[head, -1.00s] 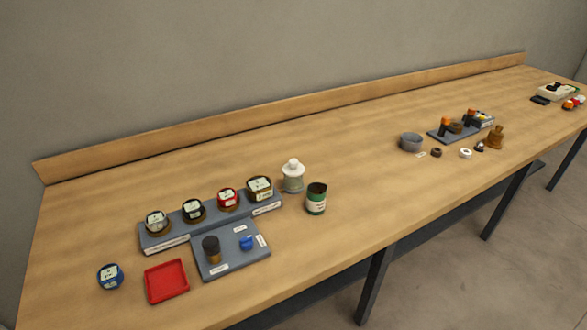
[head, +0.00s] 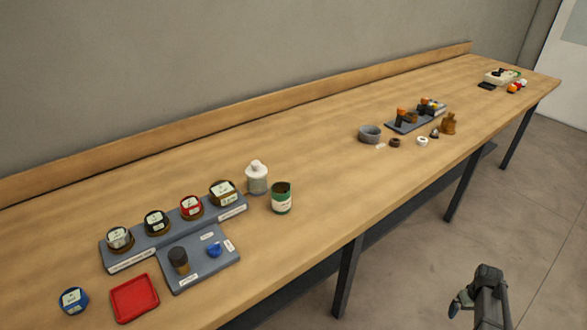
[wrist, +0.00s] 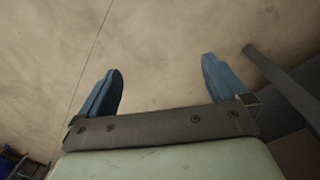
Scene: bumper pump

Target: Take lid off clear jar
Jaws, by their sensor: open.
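A pale, see-through-looking jar (head: 257,184) stands upright on the wooden table, behind the green can. A white lid (head: 256,167) with a round knob sits on top of it. My gripper (head: 462,303) is at the lower right of the head view, off the table's front edge and far from the jar. In the wrist view my gripper (wrist: 162,82) has its two blue fingers wide apart with nothing between them. The jar is not in the wrist view, which shows mostly floor.
A green can (head: 281,200) stands close to the jar's right. Left of it are a grey rack (head: 130,262) with several round pots, a grey-blue board (head: 190,283) and a red tray (head: 134,298). Several small items lie farther right. The table between is clear.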

